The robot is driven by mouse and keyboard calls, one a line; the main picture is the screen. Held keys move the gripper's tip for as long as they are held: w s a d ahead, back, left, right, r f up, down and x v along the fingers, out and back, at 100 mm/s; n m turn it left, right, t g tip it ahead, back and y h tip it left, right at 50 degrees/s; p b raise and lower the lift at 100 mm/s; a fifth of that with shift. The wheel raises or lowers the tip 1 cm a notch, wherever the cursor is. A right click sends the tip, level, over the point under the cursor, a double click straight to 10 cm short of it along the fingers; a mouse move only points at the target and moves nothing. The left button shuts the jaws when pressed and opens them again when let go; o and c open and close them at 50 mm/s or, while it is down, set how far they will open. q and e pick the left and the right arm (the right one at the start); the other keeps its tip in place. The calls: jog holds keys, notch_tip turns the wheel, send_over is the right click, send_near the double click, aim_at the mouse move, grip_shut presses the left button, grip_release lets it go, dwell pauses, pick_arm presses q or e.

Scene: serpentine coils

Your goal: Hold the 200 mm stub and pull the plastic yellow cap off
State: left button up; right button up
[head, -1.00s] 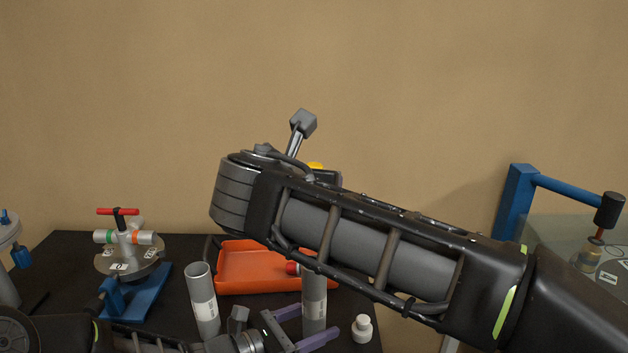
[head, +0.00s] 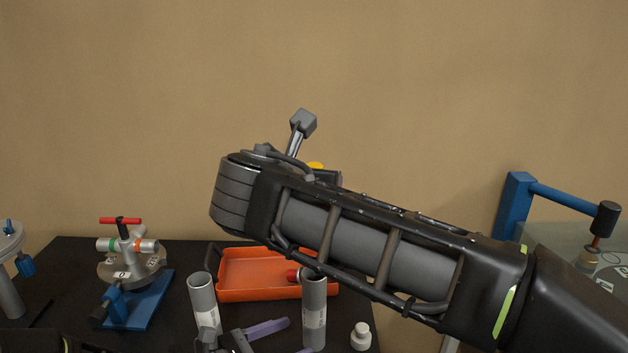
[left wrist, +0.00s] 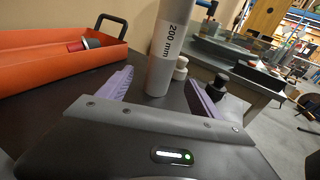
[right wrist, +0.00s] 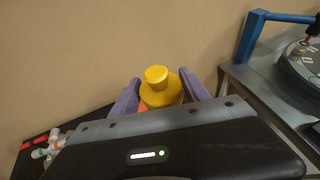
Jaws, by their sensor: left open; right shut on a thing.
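The grey 200 mm stub (head: 314,312) stands upright on the dark table with an uncapped top. In the left wrist view the stub (left wrist: 163,62) shows its "200 mm" label. My left gripper (head: 296,338) is open, its purple fingertips low by the stub, one to each side in the left wrist view. I cannot tell whether they touch it. My right gripper (right wrist: 160,100) is shut on the yellow cap (right wrist: 160,92), high above the table and apart from the stub. In the head view my right arm hides most of that gripper; a bit of yellow cap (head: 316,165) shows.
A second grey tube (head: 204,302) stands left of the stub. An orange tray (head: 258,294) with a red-ended part lies behind. A small white bottle (head: 361,337) stands right of the stub. A blue-based clamp device (head: 138,305) is at left, a blue frame (head: 515,210) at right.

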pick_arm(q)
jog(key=shift+p+v, duration=0.35)
jog(key=shift+v, duration=1)
pick_arm(e)
jog(key=shift+r, duration=0.55)
